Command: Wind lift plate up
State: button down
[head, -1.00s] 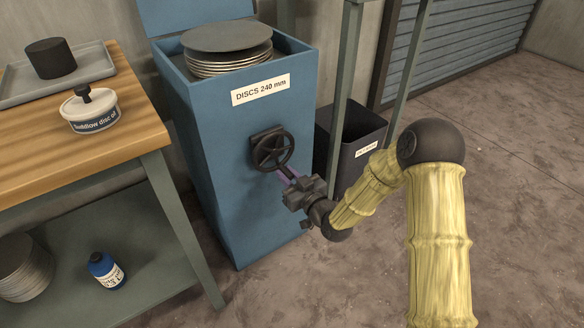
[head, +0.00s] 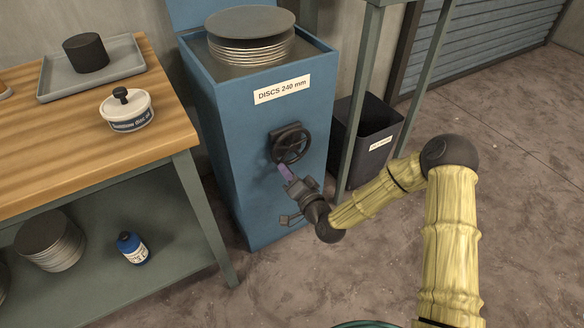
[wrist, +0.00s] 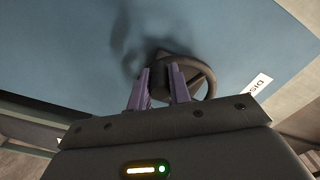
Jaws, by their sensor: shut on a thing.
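The dark handwheel (head: 291,143) sits on the front of a blue cabinet (head: 233,165) labelled "DISCS 240 mm". A stack of metal discs (head: 250,53) stands in the cabinet's open top, with a wider, darker plate (head: 250,20) on top. My gripper (head: 284,172) is at the lower left of the handwheel, its purple fingers pointing up at it. In the wrist view my gripper (wrist: 160,85) has its fingers on either side of a dark part of the handwheel (wrist: 200,75) and is shut on it. The exact contact is partly hidden.
A wooden bench (head: 60,165) stands at left with a grey tray (head: 120,82), a black cylinder (head: 86,53) and a white tub (head: 127,110). Its lower shelf holds a blue bottle (head: 132,248) and more discs (head: 50,242). A dark bin (head: 365,135) stands right of the cabinet.

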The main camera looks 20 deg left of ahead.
aim_at(275, 159)
jog(key=r+m+p, duration=0.1)
jog(key=s+m+p, duration=0.1)
jog(key=m, duration=0.1)
jog(key=shift+a+r+m, duration=0.3)
jog(key=shift+a+r, duration=0.05)
jog(key=shift+a, duration=0.05)
jog(key=shift+s+a+r+m+p, duration=0.15)
jog(key=shift+r+m+p, duration=0.25)
jog(key=shift+m+p, duration=0.4)
jog(key=shift+s+a+r+m+p, duration=0.1)
jog(key=shift+r+m+p, duration=0.35)
jog(key=shift+m, duration=0.65)
jog(key=c, duration=1.3)
grip_release()
jog(key=shift+d, duration=0.15)
jog(key=p+v, duration=0.3)
jog(key=v, duration=1.4)
